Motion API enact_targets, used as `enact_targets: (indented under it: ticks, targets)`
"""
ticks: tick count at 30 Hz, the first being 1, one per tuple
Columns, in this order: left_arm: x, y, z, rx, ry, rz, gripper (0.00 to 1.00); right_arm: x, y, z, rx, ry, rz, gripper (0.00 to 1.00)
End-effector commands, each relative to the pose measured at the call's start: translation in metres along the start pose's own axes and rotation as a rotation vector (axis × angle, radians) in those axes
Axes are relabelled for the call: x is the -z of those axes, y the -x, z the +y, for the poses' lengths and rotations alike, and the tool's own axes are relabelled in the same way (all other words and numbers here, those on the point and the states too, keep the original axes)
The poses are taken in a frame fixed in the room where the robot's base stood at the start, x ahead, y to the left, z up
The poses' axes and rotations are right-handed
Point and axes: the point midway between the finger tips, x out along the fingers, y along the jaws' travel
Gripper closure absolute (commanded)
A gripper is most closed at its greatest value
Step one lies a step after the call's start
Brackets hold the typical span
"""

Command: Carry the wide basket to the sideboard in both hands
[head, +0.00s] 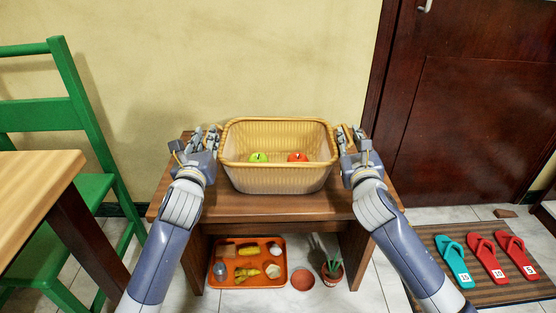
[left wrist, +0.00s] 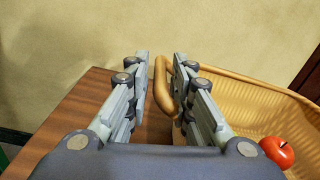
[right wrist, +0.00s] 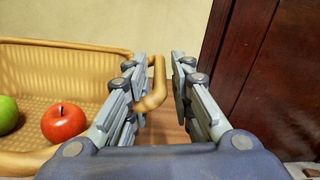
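The wide yellow wicker basket (head: 277,180) stands upright on a brown wooden bench and holds a green apple (head: 258,158) and a red apple (head: 297,157). My left gripper (head: 212,138) is at its left end. In the left wrist view, the open fingers (left wrist: 162,62) are on either side of the basket's left handle (left wrist: 161,88). My right gripper (head: 347,138) is at the right end. In the right wrist view, its open fingers (right wrist: 159,62) straddle the right handle (right wrist: 152,100), which lies nearer the left finger. I cannot identify a separate sideboard.
The bench (head: 240,208) has an orange tray (head: 282,280) of items and a potted plant (head: 332,270) beneath it. A green chair (head: 92,130) and table (head: 35,180) stand left. A mat (head: 445,285) with several slippers lies right, before a dark door (head: 465,130).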

Motion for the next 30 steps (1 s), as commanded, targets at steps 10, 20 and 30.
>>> enact_targets:
  ticks: [10, 20, 30]
  targets:
    - [0.000, 0.000, 0.000, 0.000, 0.000, 0.000, 1.00, 0.000, 0.000, 0.000, 0.000, 0.000, 0.000, 1.00]
    - [-0.003, 0.001, -0.001, 0.001, 0.000, -0.002, 1.00, -0.003, 0.000, -0.001, 0.000, 0.000, -0.003, 1.00]
    - [-0.028, 0.000, -0.006, 0.001, 0.000, -0.002, 1.00, -0.029, 0.000, -0.006, 0.000, 0.000, -0.003, 1.00]
